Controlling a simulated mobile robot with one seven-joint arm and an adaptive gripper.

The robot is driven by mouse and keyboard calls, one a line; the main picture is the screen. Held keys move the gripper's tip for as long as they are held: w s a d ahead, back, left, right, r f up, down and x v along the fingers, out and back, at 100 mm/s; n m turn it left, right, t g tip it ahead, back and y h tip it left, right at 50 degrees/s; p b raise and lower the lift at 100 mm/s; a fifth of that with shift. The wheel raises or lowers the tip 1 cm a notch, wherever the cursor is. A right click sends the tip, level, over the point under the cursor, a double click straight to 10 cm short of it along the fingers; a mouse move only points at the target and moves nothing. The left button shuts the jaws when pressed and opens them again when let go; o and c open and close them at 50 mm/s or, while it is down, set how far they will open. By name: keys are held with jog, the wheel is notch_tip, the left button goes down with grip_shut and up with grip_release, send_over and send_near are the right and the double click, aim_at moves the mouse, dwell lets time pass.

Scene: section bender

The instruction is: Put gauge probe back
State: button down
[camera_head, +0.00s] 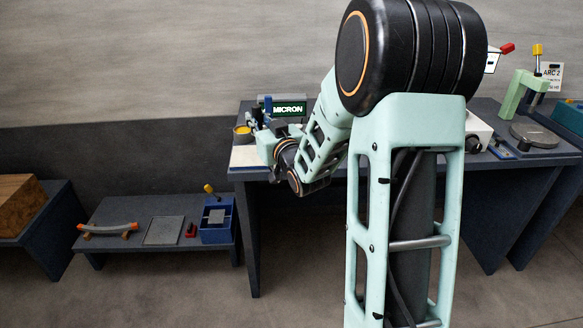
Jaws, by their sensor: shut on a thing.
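My gripper (260,130) is at the left end of the long dark bench, in front of the lit MICRON display (290,110). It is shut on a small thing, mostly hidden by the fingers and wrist. I cannot make out its shape or tell for sure that it is the gauge probe. A blue upright part (268,106) shows just behind the gripper, left of the display. I cannot tell whether it touches the gripper. No resting place for the probe can be picked out.
A yellow-topped round piece (243,130) and a pale plate (244,156) lie at the bench's left end. A green stand (513,93) is at the right. My arm hides the bench's middle.

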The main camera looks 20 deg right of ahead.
jog(key=w+d+f+b, duration=0.1)
jog(key=d+f+b, duration=0.3)
jog(key=d+b, duration=0.1)
jog(key=shift+w+b, duration=0.4)
jog(key=shift+b, duration=0.4)
jog(key=shift+d, duration=0.15)
